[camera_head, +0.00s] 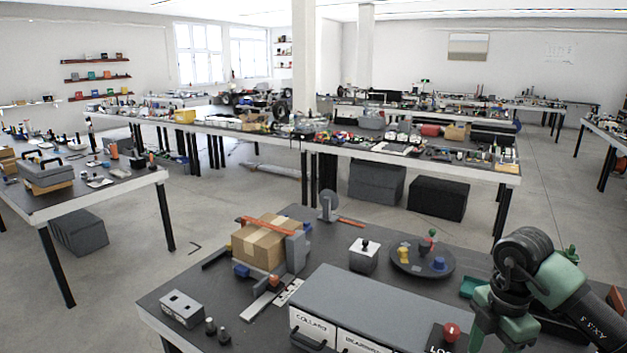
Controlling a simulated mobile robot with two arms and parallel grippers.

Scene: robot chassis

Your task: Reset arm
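A green and black jointed arm (525,270) shows at the lower right, over the right end of the near workbench. Its dark round joint is at the top, and its links run down and out of the frame. I cannot tell from this view whether it is my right arm. No gripper fingers show on it. My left arm and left gripper are not in the frame. Whether either gripper holds anything is hidden.
The near dark workbench (212,265) bears a cardboard box (265,247) by a grey upright, a round dark tray (405,268) with small coloured parts, a grey drawer unit (370,302) with a red knob (451,331) nearby, and a grey switch box (181,308). Other cluttered benches stand behind.

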